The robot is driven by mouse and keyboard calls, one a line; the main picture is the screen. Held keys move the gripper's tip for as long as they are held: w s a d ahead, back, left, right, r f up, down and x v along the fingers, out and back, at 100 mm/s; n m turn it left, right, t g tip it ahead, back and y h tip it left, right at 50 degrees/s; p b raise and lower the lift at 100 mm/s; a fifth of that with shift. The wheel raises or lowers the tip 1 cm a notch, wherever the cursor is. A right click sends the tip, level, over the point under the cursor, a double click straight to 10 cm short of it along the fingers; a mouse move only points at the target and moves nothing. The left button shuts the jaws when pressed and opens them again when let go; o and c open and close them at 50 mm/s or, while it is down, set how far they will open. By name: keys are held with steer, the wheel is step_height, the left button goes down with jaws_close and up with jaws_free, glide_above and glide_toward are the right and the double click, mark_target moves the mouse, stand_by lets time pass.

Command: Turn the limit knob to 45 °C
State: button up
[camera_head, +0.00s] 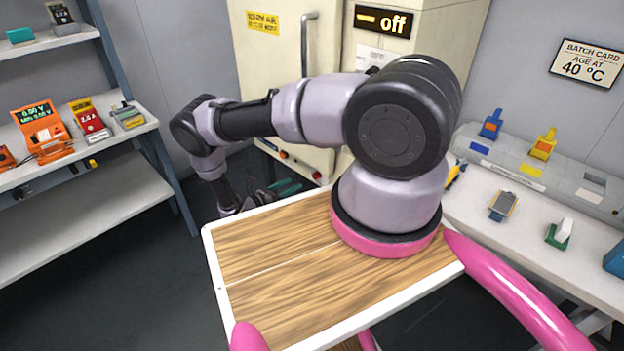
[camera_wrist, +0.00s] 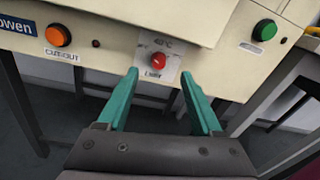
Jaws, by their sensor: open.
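The limit knob (camera_wrist: 158,60) is small, round and red on a pale plate in the wrist view. The plate has "LIMIT" below the knob and a temperature marking above it, too small to read surely. The knob sits on the cream front panel of the oven (camera_head: 275,55). My gripper (camera_wrist: 160,74) is open, its two teal fingers on either side of and just below the knob in the picture, with nothing between them. I cannot tell whether they touch it. In the head view my gripper (camera_head: 285,188) is low at the oven front, partly hidden by my arm.
An orange cut-out knob (camera_wrist: 58,36) and a green button (camera_wrist: 265,30) flank the limit knob. The oven display (camera_head: 382,21) reads "off". A batch card (camera_head: 588,64) says "AGE AT 40 °C". Shelves (camera_head: 80,150) stand left, a bench (camera_head: 530,220) right.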

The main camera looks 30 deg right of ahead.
mark_target(314, 177)
steer(key=shift+n+t, duration=0.7)
steer(key=x, duration=0.3)
steer(key=f+x, duration=0.1)
steer(key=x, duration=0.3)
steer(key=s+f+x, duration=0.1)
steer(key=x, duration=0.3)
steer(key=shift+d+f, duration=0.15)
steer(key=shift+f, duration=0.05)
jaws_close()
